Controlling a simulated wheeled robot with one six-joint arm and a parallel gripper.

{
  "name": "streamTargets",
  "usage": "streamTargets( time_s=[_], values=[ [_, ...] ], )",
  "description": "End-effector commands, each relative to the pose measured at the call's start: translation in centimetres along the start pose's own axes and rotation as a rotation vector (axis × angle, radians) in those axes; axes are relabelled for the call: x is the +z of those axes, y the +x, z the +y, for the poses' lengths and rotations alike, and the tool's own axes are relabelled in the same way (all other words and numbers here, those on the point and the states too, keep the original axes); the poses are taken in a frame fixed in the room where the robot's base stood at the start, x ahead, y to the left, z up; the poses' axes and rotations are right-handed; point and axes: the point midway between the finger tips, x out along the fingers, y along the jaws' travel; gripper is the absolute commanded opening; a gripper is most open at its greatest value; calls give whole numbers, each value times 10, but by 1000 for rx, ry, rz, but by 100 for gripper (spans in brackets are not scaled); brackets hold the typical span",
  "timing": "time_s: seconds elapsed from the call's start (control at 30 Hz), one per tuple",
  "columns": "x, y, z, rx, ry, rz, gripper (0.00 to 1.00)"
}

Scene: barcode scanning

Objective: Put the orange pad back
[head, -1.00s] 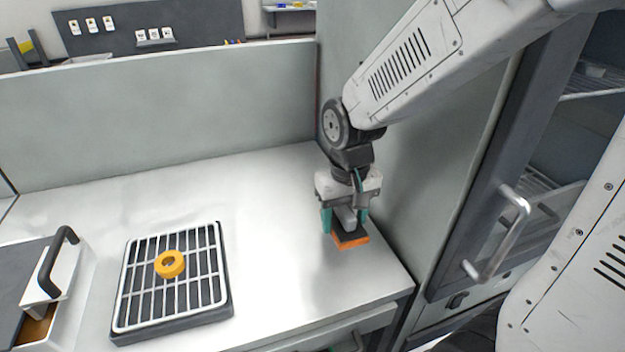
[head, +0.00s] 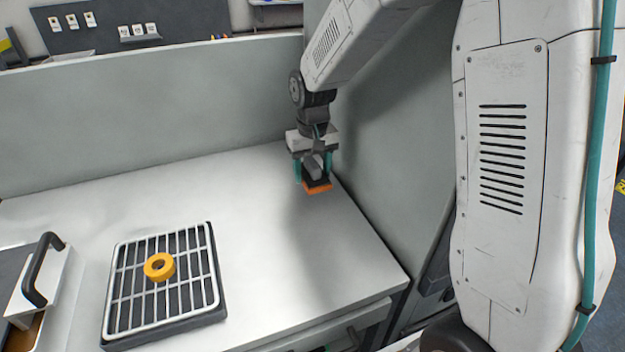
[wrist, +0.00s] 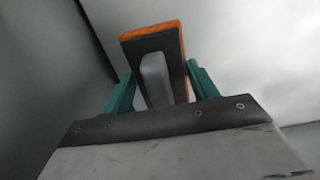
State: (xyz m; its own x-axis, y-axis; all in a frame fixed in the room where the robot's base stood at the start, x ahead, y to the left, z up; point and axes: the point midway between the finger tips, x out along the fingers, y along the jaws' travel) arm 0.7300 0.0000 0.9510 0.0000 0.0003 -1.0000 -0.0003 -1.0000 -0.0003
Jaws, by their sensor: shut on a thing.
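The orange pad (head: 318,188) has a dark top with a grey grip block and an orange underside. My gripper (head: 312,172) is shut on it, with its green fingers on either side of the block. In the head view the pad is near the back right of the white table, close to the right wall. I cannot tell whether it touches the table or hangs just above it. In the wrist view the pad (wrist: 153,62) shows between the green fingers, its dark top facing the camera and its orange edge along the far side.
A grey rack (head: 122,290) with white bars stands on the table, with a yellow ring (head: 159,267) lying on it. A box with a dark handle (head: 38,272) stands at the left. Panels close off the back and right. The table (head: 262,240) is clear between rack and gripper.

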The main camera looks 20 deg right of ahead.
Motion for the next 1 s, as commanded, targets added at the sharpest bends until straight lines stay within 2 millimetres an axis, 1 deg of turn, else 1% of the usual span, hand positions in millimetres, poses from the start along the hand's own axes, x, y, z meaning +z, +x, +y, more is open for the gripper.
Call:
streamTargets(
  time_s=[0.23,0.63,0.67,0.7,0.73,1.0],
  values=[
    [1,31,0,0,0,-3,30],
    [1,37,0,0,0,-1,30],
    [1,37,0,0,0,-1,64],
    [1,37,0,0,0,-1,75],
    [1,37,0,0,0,-1,80],
    [1,36,0,0,0,-1,80]
  ],
)
